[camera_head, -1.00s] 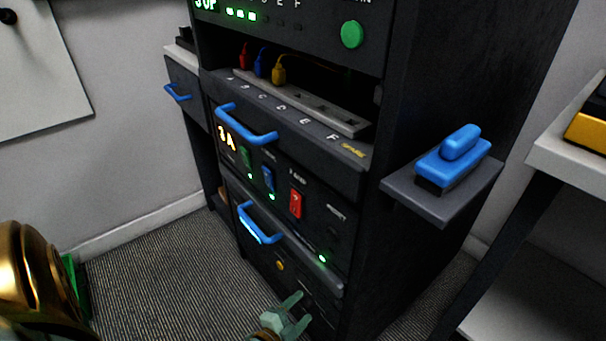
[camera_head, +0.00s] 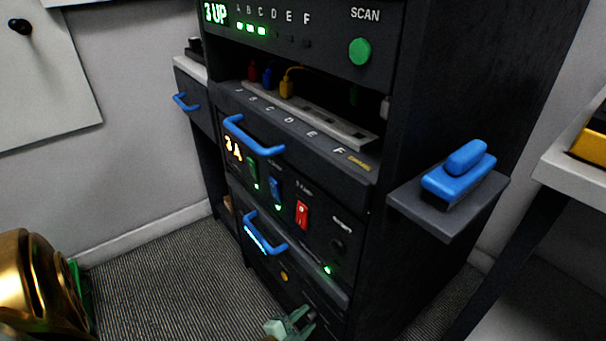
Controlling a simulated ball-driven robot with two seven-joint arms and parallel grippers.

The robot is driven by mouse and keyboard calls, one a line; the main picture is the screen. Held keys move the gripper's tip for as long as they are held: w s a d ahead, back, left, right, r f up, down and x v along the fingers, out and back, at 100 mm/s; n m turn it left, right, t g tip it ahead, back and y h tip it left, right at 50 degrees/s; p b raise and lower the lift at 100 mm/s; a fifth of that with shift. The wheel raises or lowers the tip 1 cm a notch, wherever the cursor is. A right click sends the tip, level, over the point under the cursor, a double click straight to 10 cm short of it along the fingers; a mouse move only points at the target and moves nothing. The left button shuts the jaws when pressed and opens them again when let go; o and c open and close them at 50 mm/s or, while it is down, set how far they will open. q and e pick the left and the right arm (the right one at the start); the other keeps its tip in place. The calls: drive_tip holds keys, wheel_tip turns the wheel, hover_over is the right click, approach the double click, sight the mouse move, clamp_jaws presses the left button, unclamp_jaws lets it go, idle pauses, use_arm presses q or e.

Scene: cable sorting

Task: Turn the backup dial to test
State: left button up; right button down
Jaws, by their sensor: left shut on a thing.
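The dark lower panel (camera_head: 268,268) of the rack holds a yellow button (camera_head: 285,277) below the lower blue handle. My left gripper (camera_head: 303,322), pale green, is at the bottom edge of the picture against this panel. Its fingers are shut on a small dark part there, which appears to be the backup dial. The dial is mostly hidden by the fingers and the panel's shade, so its pointer and markings cannot be read. My right gripper is not in view.
Blue handles (camera_head: 252,138) (camera_head: 262,238) stick out from the rack front. A red switch (camera_head: 302,214) sits between them. A side shelf (camera_head: 447,212) on the right carries a blue-topped block (camera_head: 458,177). A white table (camera_head: 575,178) stands at far right.

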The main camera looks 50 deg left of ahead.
use_arm(q)
drive_tip(key=shift+r+n, duration=0.1)
drive_tip(key=shift+n, duration=0.5)
drive_tip(key=shift+a+n+h+p, duration=0.1)
drive_tip(key=shift+n+h+p, duration=0.35)
drive_tip(key=shift+n+h, duration=0.6)
drive_tip(key=shift+n+g+h, duration=0.25)
drive_tip(key=shift+n+g, duration=0.05)
drive_tip(key=shift+n, duration=0.45)
drive_tip(key=shift+s+n, duration=0.1)
drive_tip(key=shift+n, duration=0.2)
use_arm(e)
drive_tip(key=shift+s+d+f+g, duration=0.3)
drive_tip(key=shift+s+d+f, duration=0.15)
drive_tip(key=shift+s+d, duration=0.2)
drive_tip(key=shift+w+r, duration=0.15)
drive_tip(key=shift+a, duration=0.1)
use_arm(q)
drive_tip(key=o, duration=0.9)
drive_tip(key=shift+o, duration=0.4)
